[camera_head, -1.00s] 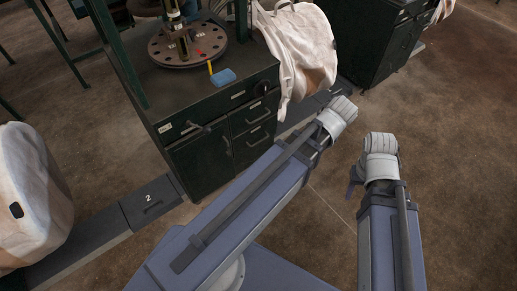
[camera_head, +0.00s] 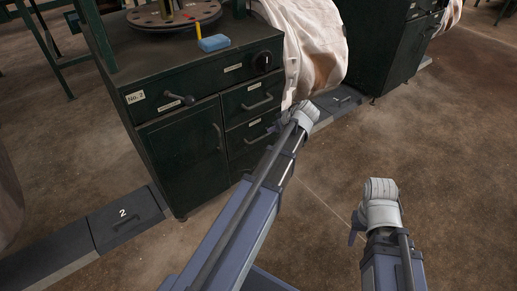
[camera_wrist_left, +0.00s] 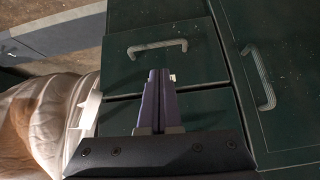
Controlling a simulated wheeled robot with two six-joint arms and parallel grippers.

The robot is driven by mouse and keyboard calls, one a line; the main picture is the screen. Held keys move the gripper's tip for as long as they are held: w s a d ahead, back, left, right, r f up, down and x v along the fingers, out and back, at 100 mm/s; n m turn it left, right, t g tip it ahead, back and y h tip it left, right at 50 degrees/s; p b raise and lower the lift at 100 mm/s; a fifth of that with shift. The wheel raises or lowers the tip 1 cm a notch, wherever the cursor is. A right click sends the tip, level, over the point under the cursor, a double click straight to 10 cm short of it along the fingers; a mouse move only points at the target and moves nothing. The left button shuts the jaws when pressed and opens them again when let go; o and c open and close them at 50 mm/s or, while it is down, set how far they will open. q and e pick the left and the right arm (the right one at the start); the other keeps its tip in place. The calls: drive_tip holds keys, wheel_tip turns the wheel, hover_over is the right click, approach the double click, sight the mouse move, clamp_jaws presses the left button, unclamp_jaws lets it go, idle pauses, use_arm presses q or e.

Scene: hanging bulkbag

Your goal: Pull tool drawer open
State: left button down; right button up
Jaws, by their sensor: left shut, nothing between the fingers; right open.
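The dark green cabinet (camera_head: 180,140) has a wide top drawer with a dark round knob (camera_head: 263,62), and below it small labelled drawers. The upper small drawer (camera_head: 247,98) and lower small drawer (camera_head: 245,136) have bar handles and look closed. I cannot tell which is the tool drawer. My left gripper (camera_wrist_left: 158,76) is shut and empty in front of the drawer fronts. The wrist view looks upside down; the lower drawer's handle (camera_wrist_left: 157,47) lies just beyond the fingertips. My right gripper (camera_head: 362,222) hangs clear of the cabinet, its fingers mostly hidden.
A cloth bulk bag (camera_head: 310,45) hangs right beside the drawers, close to my left wrist. A cabinet door with a vertical handle (camera_head: 219,137) is left of the drawers. A blue block (camera_head: 214,43) lies on top. Open floor lies to the right.

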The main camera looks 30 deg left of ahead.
use_arm(q)
drive_tip(key=shift+w+a+f+n+b, duration=0.25)
drive_tip(key=shift+a+f+b, duration=0.1)
drive_tip(key=shift+a+f, duration=0.2)
drive_tip(key=shift+w+a+f+n+b, duration=0.2)
drive_tip(key=shift+a+f+n+b, duration=0.1)
drive_tip(key=shift+a+f, duration=0.2)
use_arm(e)
wheel_tip(320, 180, down, 3)
drive_tip(key=shift+r, duration=0.2)
use_arm(q)
drive_tip(key=b, duration=0.7)
approach(254, 136)
drive_tip(key=x, duration=0.4)
drive_tip(key=shift+f, duration=0.35)
drive_tip(key=shift+w+a+f, duration=0.1)
drive_tip(key=shift+a+f, duration=0.1)
drive_tip(key=shift+a, duration=0.1)
use_arm(e)
wheel_tip(254, 136, down, 7)
drive_tip(key=shift+f, duration=0.15)
